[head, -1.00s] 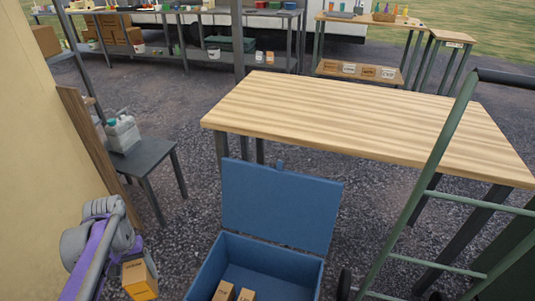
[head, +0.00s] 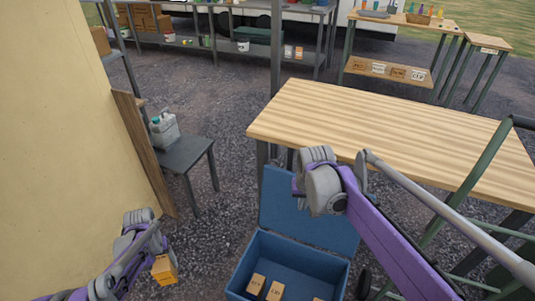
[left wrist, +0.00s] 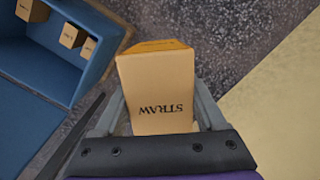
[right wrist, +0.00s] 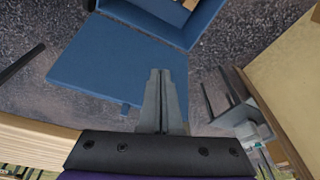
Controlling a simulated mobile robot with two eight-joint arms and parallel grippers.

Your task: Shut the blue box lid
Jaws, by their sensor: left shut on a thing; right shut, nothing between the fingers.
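The blue box (head: 242,267) stands open on the ground in the head view. Its blue lid (head: 335,232) is raised at the back edge, and my right arm covers part of it. The lid also fills much of the right wrist view (right wrist: 95,65). My right gripper (right wrist: 158,72) is shut and empty, its fingertips over the lid in that view; contact cannot be told. My left gripper (head: 160,255) is shut on a small orange-brown carton (left wrist: 158,95) marked STRAW, held left of the box.
Small cartons (head: 257,284) lie inside the box. A wooden-topped table (head: 380,125) stands behind the lid. A green metal frame (head: 487,185) is at the right. A grey stool (head: 186,153) with a canister (head: 164,130) stands at the left, beside a yellow wall (head: 60,120).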

